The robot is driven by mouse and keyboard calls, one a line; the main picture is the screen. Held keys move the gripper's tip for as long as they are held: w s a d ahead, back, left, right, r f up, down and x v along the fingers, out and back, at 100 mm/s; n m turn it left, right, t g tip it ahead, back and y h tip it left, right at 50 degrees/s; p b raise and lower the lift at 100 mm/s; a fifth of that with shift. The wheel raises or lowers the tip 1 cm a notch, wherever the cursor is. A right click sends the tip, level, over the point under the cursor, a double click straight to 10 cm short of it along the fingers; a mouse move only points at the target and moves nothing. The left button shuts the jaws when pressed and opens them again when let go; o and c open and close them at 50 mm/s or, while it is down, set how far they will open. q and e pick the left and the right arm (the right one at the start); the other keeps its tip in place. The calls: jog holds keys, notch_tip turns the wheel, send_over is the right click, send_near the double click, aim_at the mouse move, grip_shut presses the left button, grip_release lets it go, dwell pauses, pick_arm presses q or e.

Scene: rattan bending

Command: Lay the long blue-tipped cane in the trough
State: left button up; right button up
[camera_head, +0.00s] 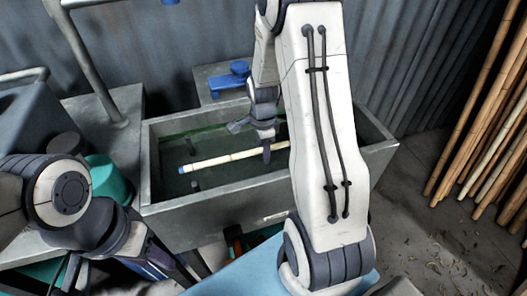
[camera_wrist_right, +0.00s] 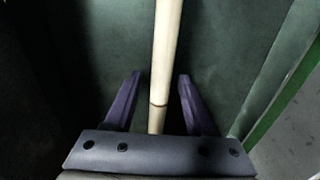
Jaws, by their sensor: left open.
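The long pale cane (camera_head: 222,159) lies lengthwise inside the grey metal trough (camera_head: 215,203), its blue tip (camera_head: 184,169) toward the left end. Its right part is hidden behind my right arm. My right gripper (camera_head: 266,146) is over the cane inside the trough. In the right wrist view the cane (camera_wrist_right: 167,50) runs between the two spread fingers of my right gripper (camera_wrist_right: 160,82), with a gap on each side. My left gripper (camera_head: 160,262) is low at the left, outside the trough; its fingertips are hard to make out.
A blue clamp-like fixture (camera_head: 230,75) stands on a metal surface behind the trough. A teal container (camera_head: 108,178) is left of the trough. Several tall canes (camera_head: 490,120) lean against the wall at the right. Shavings litter the floor there.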

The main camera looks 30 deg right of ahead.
jog(key=shift+r, duration=0.25)
notch_tip(320, 180, up, 13)
jog(key=p, duration=0.2)
jog(key=s+a+r+n, duration=0.2)
jog(key=s+a+n, duration=0.2)
jog(key=a+n, duration=0.4)
jog(key=s+a+r+n, duration=0.1)
jog(key=s+a+n, duration=0.3)
jog(key=a+n, duration=0.5)
jog(key=s+a+n+y, duration=0.1)
jog(key=s+a+n, duration=0.7)
jog(key=s+n, duration=0.3)
jog(key=shift+s, duration=0.6)
jog(key=shift+r, duration=0.2)
